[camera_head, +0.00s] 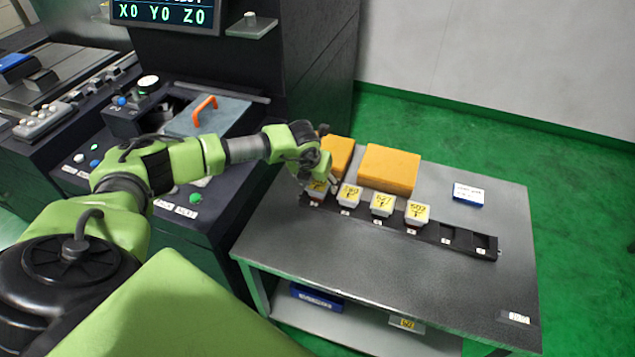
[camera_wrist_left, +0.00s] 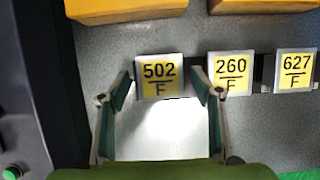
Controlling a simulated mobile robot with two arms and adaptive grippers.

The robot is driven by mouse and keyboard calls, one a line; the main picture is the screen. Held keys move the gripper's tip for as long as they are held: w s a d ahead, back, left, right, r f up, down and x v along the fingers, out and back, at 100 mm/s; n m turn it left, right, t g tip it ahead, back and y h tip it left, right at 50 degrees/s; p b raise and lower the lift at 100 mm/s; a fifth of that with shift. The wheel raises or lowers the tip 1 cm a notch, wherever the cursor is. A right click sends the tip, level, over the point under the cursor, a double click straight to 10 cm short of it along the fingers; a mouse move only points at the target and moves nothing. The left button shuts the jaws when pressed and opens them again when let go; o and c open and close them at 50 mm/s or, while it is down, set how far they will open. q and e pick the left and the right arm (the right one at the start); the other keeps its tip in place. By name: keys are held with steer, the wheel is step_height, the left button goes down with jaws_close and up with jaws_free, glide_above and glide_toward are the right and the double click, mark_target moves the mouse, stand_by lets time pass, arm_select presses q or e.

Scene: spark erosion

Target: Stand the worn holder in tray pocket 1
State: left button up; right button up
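The tray (camera_head: 430,235) is a long dark strip of pockets on the grey table. Several white holders with yellow labels stand in its left part, and two pockets at the right end are empty. The leftmost holder (camera_head: 317,187), labelled 502 F, also shows in the left wrist view (camera_wrist_left: 160,78). My left gripper (camera_head: 322,184) is at this holder; its two fingers stand on either side of it (camera_wrist_left: 163,88), with small gaps visible. The gripper looks open. It partly hides this holder and the tray end in the head view. My right gripper is not in view.
Orange-yellow blocks (camera_head: 389,168) lie behind the tray. A blue-and-white box (camera_head: 468,194) lies at the back right. The dark machine stands left.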

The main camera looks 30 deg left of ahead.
arm_select(q)
steer(key=shift+r, duration=0.25)
steer(key=shift+s+r, duration=0.1)
steer(key=shift+r, duration=0.15)
steer(key=b+v, duration=0.2)
steer(key=v, duration=0.9)
steer(key=shift+s+r, duration=0.1)
